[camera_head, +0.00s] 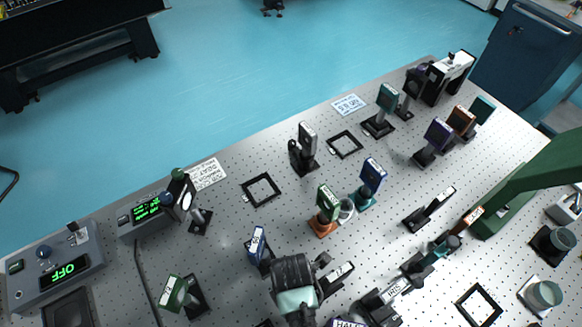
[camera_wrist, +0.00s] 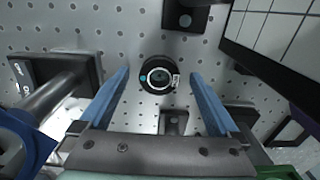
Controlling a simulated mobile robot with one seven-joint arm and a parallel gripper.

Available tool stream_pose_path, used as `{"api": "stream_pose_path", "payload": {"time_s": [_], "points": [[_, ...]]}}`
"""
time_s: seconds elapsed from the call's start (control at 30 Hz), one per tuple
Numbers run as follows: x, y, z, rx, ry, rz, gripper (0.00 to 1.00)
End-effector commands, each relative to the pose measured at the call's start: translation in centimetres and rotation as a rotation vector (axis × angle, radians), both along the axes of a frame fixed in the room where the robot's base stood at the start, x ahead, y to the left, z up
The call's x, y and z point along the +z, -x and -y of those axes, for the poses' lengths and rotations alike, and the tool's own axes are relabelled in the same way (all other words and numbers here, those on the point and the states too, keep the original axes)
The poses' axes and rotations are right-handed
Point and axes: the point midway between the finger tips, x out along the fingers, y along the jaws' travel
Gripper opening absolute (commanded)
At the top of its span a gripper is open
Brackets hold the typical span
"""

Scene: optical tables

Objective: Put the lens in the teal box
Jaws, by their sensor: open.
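A small round black-rimmed piece (camera_wrist: 160,75) with a pale ring, a teal dot and a white tag shows in the wrist view; it looks like the lens. It sits over the perforated table top, just ahead of the gap between my fingertips. My gripper (camera_wrist: 158,82) is open, its two blue fingers apart on either side with nothing held. I cannot tell whether the fingers are level with the piece or above it. In the head view I cannot pick out this lens, my fingers or a teal box with certainty.
The head view shows many upright mounts on the perforated table (camera_head: 310,240), a large green structure (camera_head: 530,175) at right, and controllers (camera_head: 65,270) at left.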

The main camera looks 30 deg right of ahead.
Motion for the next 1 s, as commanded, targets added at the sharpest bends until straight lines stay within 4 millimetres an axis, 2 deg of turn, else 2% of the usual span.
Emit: {"api": "stream_pose_path", "payload": {"time_s": [0.1,0.13,0.6,0.67,0.87,1.0], "points": [[0.0,0.0,0.0,0.0,0.0,0.001,0.97],[0.0,0.0,0.0,0.0,0.0,0.001,0.94],[0.1,0.0,0.0,0.0,0.0,0.001,0.09],[0.1,-0.1,0.0,0.0,0.0,0.001,0.0],[0.2,-0.1,0.0,0.0,0.001,0.001,0.0],[1.5,-0.1,0.0,0.001,0.001,0.004,0.0]]}}
